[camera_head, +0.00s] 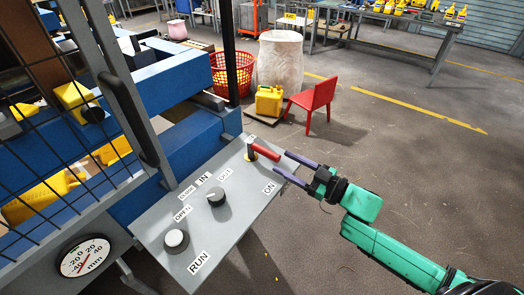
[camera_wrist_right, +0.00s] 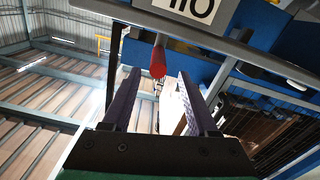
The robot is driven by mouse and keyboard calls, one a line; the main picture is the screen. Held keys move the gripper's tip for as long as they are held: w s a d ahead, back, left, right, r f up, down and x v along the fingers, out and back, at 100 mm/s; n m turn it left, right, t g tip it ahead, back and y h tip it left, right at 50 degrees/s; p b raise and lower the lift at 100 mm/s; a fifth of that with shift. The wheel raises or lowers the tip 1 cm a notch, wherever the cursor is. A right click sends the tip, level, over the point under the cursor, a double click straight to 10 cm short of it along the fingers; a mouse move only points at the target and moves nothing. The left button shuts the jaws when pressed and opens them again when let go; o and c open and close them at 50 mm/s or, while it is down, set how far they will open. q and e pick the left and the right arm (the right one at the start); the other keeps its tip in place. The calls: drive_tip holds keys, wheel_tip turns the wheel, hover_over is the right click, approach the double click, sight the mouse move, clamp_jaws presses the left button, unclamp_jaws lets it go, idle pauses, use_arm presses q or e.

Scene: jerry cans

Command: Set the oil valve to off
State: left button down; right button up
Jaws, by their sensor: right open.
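The oil valve has a red handle (camera_head: 265,152) on a yellow and black base, at the far right corner of the grey control panel (camera_head: 232,240). The handle points right, toward my right gripper. An "ON" label (camera_head: 269,187) lies in front of it; a small label behind the valve is too small to read. My right gripper (camera_head: 281,162) is open, its purple fingers reaching in from the right by the handle's end. In the right wrist view the red handle (camera_wrist_right: 158,62) shows end-on between the fingertips, with gaps on both sides. My left gripper is out of view.
A black mesh guard (camera_head: 60,140) stands at left. A red chair (camera_head: 312,103) and a yellow can (camera_head: 269,100) stand behind. Floor at right is clear.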

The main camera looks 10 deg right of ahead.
sight(262, 150)
drive_tip(key=p+x, duration=0.1)
drive_tip(key=x, duration=0.7)
drive_tip(key=shift+w+a, duration=0.1)
drive_tip(key=shift+w, duration=0.4)
drive_tip(key=shift+w+a+f, duration=0.1)
drive_tip(key=shift+w+a, duration=0.05)
drive_tip(key=shift+a, duration=0.2)
drive_tip(key=shift+d, duration=0.1)
clamp_jaws()
